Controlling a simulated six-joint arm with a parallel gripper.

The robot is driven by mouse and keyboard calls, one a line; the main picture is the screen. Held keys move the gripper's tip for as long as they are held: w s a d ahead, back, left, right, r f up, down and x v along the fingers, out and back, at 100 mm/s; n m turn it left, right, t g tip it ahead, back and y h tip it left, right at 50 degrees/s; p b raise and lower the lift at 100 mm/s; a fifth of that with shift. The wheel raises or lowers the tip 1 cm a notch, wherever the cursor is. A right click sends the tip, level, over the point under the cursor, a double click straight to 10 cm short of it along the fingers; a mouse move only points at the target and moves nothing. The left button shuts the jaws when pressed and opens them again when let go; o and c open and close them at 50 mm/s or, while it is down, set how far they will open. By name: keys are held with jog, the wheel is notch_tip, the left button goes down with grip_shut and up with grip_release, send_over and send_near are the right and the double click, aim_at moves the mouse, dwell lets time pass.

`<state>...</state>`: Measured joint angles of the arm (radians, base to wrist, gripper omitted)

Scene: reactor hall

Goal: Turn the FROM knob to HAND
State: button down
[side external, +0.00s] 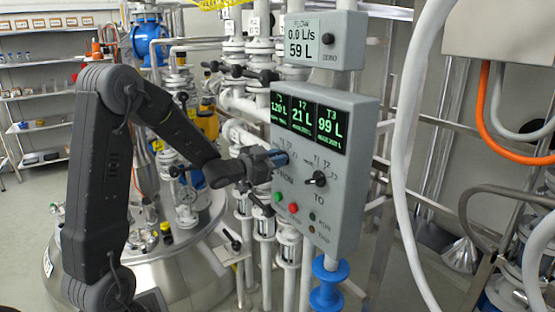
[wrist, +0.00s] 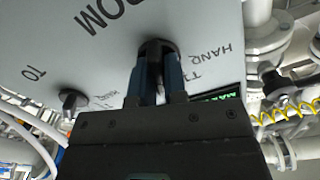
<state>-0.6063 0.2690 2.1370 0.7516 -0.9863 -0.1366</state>
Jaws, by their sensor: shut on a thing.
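The grey control box (side external: 350,165) carries the FROM and TO knobs on its front. My gripper (side external: 281,158) is at the upper left of the knob area and hides the FROM knob in the side view. In the wrist view my gripper (wrist: 156,75) is shut on the dark FROM knob (wrist: 157,46), one blue-grey finger on each side. The labels HAND (wrist: 208,51) and T1 are printed right of the knob there. The way the knob points is hidden by the fingers. The black TO knob (side external: 319,179) is apart from my gripper.
A green button (side external: 281,197) and a red button (side external: 294,208) sit below my gripper. A screen (side external: 310,122) shows T3 at 99 L. A flow meter (side external: 324,41) is above. A white pipe (side external: 408,150) rises in front at the right. Pipes and valves crowd behind.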

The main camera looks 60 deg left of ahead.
jog(key=shift+n, duration=0.3)
jog(key=n, duration=0.3)
jog(key=shift+a+n, duration=0.1)
jog(key=shift+n, duration=0.3)
jog(key=n, duration=0.3)
jog(key=shift+a+n, duration=0.1)
jog(key=shift+n, duration=0.2)
jog(key=n, duration=0.4)
jog(key=shift+a+f, duration=0.1)
jog(key=shift+n, duration=1.9)
jog(key=c, duration=1.2)
grip_release()
jog(key=shift+o, duration=0.2)
